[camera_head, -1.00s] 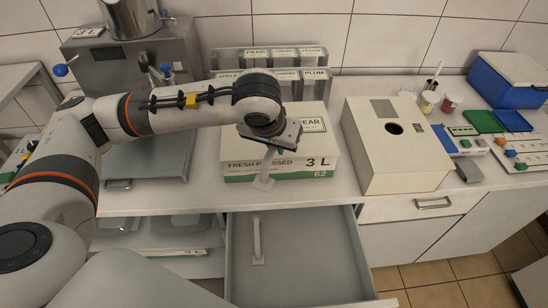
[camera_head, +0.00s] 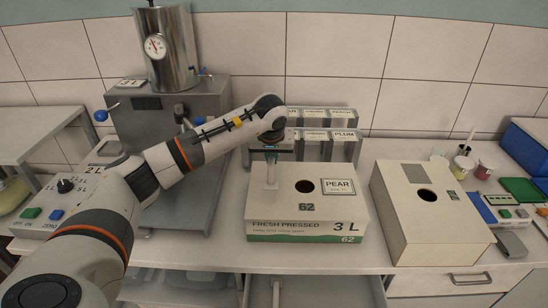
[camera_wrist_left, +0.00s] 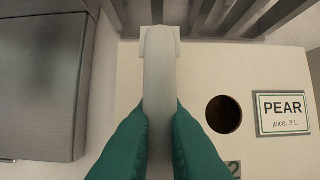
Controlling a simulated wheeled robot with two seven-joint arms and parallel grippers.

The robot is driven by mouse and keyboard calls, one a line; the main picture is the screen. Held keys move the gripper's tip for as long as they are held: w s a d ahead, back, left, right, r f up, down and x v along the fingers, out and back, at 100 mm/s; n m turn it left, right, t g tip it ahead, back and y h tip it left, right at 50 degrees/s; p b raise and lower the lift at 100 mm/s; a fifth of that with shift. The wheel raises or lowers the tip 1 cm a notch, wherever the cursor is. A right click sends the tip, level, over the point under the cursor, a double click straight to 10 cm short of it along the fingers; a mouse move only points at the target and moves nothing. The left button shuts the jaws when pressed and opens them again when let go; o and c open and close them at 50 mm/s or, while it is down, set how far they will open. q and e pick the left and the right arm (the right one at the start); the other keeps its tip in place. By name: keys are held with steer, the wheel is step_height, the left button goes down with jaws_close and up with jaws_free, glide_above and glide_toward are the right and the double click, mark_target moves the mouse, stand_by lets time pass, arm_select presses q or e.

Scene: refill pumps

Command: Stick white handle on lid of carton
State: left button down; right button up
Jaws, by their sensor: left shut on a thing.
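The juice carton (camera_head: 300,229), white with a green band and marked 3 L, stands on the counter. Its lid has a round dark hole (camera_head: 304,186) and a PEAR label (camera_head: 338,187); both also show in the left wrist view. My left gripper (camera_head: 271,156) is shut on a white handle (camera_head: 271,174) at the left part of the lid. In the left wrist view the handle (camera_wrist_left: 158,85) sits between the green fingertips (camera_wrist_left: 158,118), left of the hole. I cannot tell whether it touches the lid. My right gripper is out of view.
Another carton-like box (camera_head: 425,220) with a hole stands at the right. A metal tank machine (camera_head: 165,110) is at the left and a labelled rack (camera_head: 325,140) behind. An open drawer (camera_head: 330,292) below holds another white handle (camera_head: 277,291).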

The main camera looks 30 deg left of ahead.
mark_target(271, 161)
arm_select(q)
step_height(271, 161, down, 5)
steer(key=b, duration=0.3)
steer(key=shift+a+f, duration=0.1)
steer(key=shift+f, duration=0.05)
steer(key=shift+f+b, duration=0.35)
steer(key=shift+f, duration=0.15)
steer(key=shift+f+b, duration=0.35)
steer(key=shift+f, duration=0.2)
stand_by(0.5)
steer(key=c, duration=1.4)
jaws_free()
steer(key=b+v, duration=0.2)
steer(key=v, duration=0.8)
steer(key=shift+r, duration=0.25)
steer(key=shift+s+d+r, duration=0.2)
steer(key=shift+d+r, duration=0.05)
steer(key=shift+r, duration=0.4)
step_height(271, 161, up, 7)
steer(key=p, duration=0.6)
steer(key=shift+r, duration=0.1)
